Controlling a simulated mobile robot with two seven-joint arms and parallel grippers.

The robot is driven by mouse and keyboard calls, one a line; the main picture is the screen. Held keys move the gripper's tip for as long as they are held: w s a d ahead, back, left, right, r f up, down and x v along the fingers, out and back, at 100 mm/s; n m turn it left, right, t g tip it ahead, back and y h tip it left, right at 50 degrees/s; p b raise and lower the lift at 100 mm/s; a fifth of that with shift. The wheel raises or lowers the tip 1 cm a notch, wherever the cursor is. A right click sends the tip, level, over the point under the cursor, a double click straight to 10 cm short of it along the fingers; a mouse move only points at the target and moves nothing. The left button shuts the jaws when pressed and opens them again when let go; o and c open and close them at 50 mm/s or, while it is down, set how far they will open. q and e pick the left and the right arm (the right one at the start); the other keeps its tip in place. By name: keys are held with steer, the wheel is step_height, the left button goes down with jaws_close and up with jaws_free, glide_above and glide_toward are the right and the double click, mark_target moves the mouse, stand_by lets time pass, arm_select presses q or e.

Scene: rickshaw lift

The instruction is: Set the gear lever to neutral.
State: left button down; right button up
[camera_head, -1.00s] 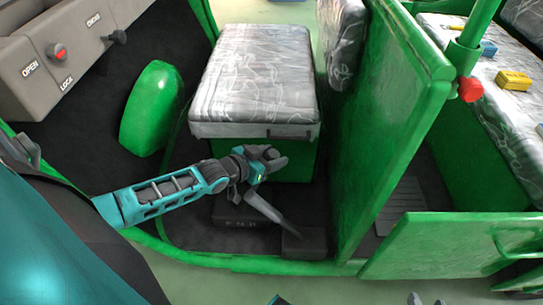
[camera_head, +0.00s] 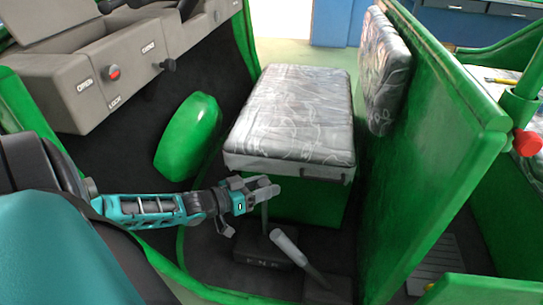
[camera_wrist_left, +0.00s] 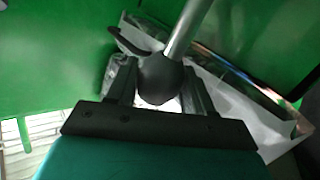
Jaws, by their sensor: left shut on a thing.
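The gear lever (camera_head: 264,218) is a thin rod rising from a dark box (camera_head: 262,250) marked F, N and R on the floor in front of the seat. It looks near upright, around the middle of the box; its exact slot position is hard to tell. My left gripper (camera_head: 264,187) is shut on the lever's top, which it hides in the head view. In the left wrist view, the dark round knob (camera_wrist_left: 158,80) sits between the fingers, with the metal rod (camera_wrist_left: 187,32) running up from it. My right gripper is not in view.
A second lever with a grey handle (camera_head: 288,245) leans close beside the gear box. The patterned seat (camera_head: 295,110) on its green base stands just behind, and a green partition (camera_head: 445,150) rises at the right. A green wheel cover (camera_head: 187,137) is at the left.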

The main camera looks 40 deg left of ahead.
arm_select(q)
steer(key=shift+d+f, duration=0.1)
steer(key=c, duration=0.5)
jaws_free()
steer(key=shift+s, duration=0.1)
steer(key=shift+s+r+p, duration=0.25)
steer(key=shift+p, duration=0.15)
steer(key=f+p+v, duration=0.1)
steer(key=p+v, duration=0.2)
steer(key=v, duration=0.4)
steer(key=shift+r+p, duration=0.35)
steer(key=shift+p, duration=0.05)
